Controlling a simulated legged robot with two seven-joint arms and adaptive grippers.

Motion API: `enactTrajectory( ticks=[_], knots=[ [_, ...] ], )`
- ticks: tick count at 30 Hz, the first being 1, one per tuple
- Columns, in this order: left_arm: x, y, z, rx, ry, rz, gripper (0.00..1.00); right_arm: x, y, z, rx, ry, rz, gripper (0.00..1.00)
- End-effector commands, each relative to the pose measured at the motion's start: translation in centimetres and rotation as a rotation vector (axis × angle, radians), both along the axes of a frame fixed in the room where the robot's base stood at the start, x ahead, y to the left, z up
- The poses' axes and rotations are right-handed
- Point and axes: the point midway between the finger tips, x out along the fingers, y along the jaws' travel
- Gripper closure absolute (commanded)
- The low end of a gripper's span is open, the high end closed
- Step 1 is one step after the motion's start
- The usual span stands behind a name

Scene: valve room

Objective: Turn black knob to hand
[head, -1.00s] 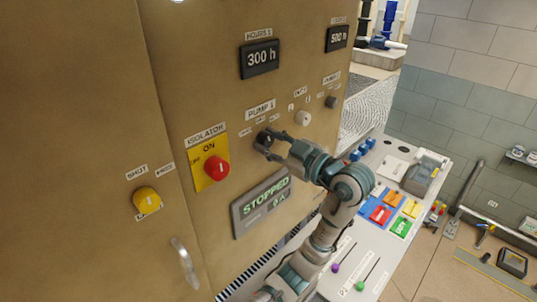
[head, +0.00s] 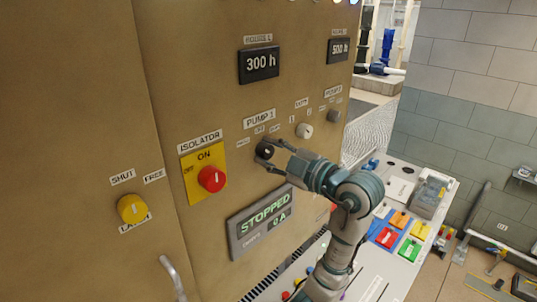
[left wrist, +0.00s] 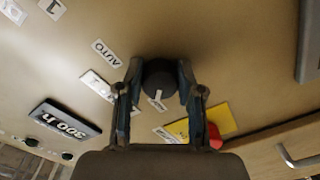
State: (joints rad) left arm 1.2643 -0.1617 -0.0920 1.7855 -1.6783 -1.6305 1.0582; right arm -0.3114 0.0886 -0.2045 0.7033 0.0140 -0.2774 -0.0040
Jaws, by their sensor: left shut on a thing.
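The black knob (head: 264,150) sits on the tan cabinet front under the PUMP 1 label. It also shows in the left wrist view (left wrist: 160,80), between the two fingers, with a pale pointer mark on it. My left gripper (head: 266,153) is shut on the knob, one finger on each side. It also shows at close range in the left wrist view (left wrist: 160,88). An AUTO label (left wrist: 106,53) is beside the knob in the left wrist view. The display (head: 262,222) below reads STOPPED and 0 A. My right gripper is not in view.
A red isolator knob (head: 211,179) on a yellow plate and a yellow knob (head: 132,209) are to the left. A white knob (head: 304,130) is close on the right. A bench (head: 427,170) with coloured blocks stands right of the cabinet.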

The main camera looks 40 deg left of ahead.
Motion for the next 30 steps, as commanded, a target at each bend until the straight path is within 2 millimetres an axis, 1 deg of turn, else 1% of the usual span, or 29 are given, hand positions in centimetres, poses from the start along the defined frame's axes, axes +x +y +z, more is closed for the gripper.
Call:
enactTrajectory(
  ticks=[1,8,9,11,19,23,26,29,30],
  knots=[
    [0.0,-0.1,-0.3,-0.008,0.000,0.001,0.98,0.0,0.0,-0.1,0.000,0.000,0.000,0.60],
    [0.0,-0.1,-0.3,-0.008,0.001,0.001,0.98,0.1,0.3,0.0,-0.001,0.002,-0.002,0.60],
    [0.0,-0.1,-0.4,-0.008,0.001,0.001,0.53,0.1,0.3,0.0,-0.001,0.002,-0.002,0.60],
    [0.0,-0.1,-0.3,-0.007,0.002,0.002,0.38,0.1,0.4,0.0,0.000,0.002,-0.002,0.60],
    [0.0,0.4,-0.3,-0.007,0.001,0.001,0.38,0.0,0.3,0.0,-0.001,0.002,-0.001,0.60],
    [0.1,-0.2,-0.3,-0.007,0.001,-0.001,0.38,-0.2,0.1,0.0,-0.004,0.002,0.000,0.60],
    [0.0,-1.6,-0.2,-0.006,0.002,-0.002,0.38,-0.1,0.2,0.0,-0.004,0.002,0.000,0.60],
    [-0.1,-3.9,-0.2,-0.006,0.002,-0.003,0.38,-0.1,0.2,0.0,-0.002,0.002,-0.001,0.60],
    [-0.2,-4.9,-0.1,-0.004,0.001,-0.004,0.38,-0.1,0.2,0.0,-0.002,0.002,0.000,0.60]
  ],
)
